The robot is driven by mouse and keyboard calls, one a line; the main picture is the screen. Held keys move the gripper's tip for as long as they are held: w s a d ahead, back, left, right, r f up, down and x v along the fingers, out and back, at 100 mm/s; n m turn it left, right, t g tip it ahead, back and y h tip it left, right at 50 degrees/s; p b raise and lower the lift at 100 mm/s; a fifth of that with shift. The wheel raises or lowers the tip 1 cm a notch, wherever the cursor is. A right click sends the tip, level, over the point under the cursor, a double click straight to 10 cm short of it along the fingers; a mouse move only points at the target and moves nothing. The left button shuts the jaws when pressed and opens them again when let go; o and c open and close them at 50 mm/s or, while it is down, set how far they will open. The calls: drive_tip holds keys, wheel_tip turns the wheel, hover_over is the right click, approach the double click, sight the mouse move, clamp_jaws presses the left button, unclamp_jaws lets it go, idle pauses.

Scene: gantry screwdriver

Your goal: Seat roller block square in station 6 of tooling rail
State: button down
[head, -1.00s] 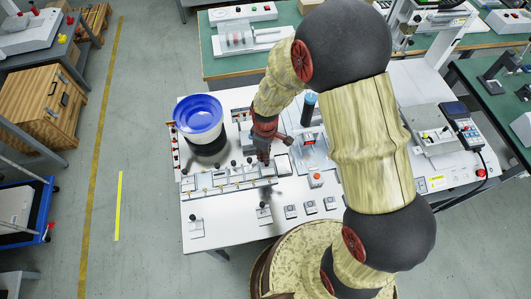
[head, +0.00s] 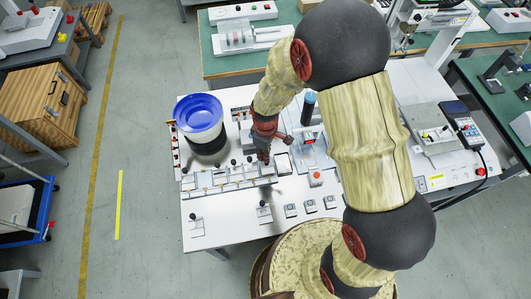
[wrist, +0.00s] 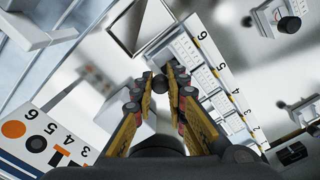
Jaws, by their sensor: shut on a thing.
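The white tooling rail (head: 228,186) lies along the front part of the white table, with several knobbed blocks along it. In the wrist view the rail (wrist: 218,80) runs diagonally, with station numbers on its edge and 6 at the upper end. My gripper (head: 263,157) is low over the right end of the rail. In the wrist view its fingers (wrist: 163,78) are closed around a small dark knob (wrist: 160,83), which I take to be the roller block's. The block's body is mostly hidden by the fingers, so I cannot tell whether it is seated or square.
A blue bowl feeder (head: 199,117) stands behind the rail. Two separate knobbed blocks (head: 197,227) (head: 264,213) are in front of it. A panel with numbers and coloured shapes (wrist: 40,143) is left of my gripper.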

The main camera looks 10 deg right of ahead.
drive_tip(key=shift+f+b, duration=0.35)
drive_tip(key=shift+f, duration=0.3)
drive_tip(key=c, duration=1.7)
unclamp_jaws()
wheel_tip(320, 180, up, 12)
